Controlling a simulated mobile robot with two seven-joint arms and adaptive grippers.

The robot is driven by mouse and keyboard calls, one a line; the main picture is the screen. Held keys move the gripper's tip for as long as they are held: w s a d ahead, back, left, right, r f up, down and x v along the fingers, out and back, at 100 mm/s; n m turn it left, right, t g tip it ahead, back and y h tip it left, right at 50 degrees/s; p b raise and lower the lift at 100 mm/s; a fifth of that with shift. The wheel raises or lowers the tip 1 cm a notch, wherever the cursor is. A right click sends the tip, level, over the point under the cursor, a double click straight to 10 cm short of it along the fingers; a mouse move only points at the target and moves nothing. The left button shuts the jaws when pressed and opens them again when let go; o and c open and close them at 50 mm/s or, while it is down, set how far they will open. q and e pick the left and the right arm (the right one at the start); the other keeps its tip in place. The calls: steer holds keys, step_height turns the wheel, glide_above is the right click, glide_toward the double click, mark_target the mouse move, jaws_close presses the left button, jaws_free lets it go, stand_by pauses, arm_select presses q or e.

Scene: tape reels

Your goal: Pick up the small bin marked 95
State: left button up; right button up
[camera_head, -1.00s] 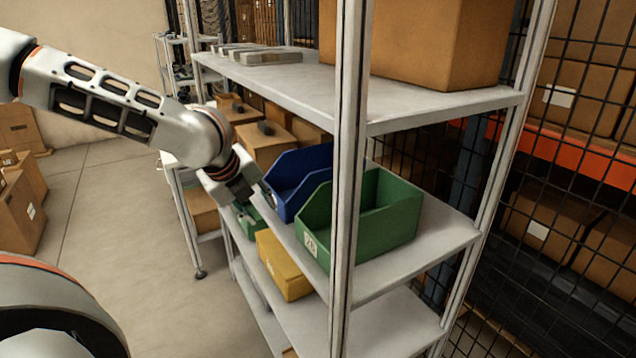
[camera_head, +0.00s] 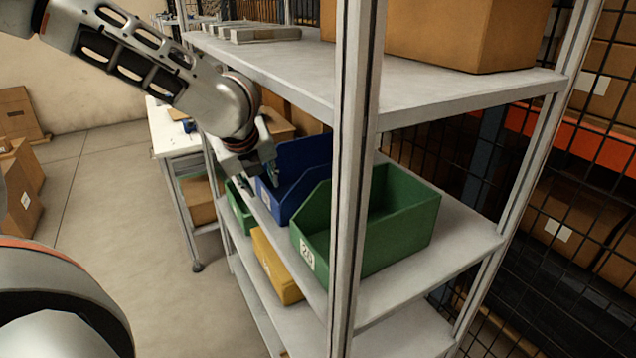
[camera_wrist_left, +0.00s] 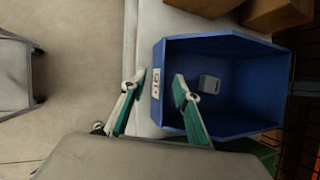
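A blue bin (camera_head: 305,165) stands on the middle shelf behind the green bin. Its front has a white label (camera_wrist_left: 156,83), turned sideways in the left wrist view; I cannot read its number surely. A small grey object (camera_wrist_left: 209,88) lies inside the blue bin. My left gripper (camera_head: 262,172) is at the blue bin's front. In the left wrist view its fingers (camera_wrist_left: 157,82) are apart, one on each side of the front wall by the label. I see no clear grip on the wall. My right gripper is not in view.
A larger green bin (camera_head: 395,225) marked 20 stands nearer on the same shelf (camera_head: 440,255). A shelf post (camera_head: 352,180) rises in front. The upper shelf (camera_head: 420,105) is above. A yellow bin (camera_head: 272,262) and another green bin (camera_head: 240,208) sit lower.

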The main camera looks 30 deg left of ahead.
mark_target(263, 187)
arm_select(q)
steer(key=x, duration=0.3)
steer(key=shift+w+b, duration=0.1)
steer(key=shift+b, duration=0.2)
steer(key=shift+r, duration=0.2)
steer(key=shift+c, duration=0.5)
jaws_close()
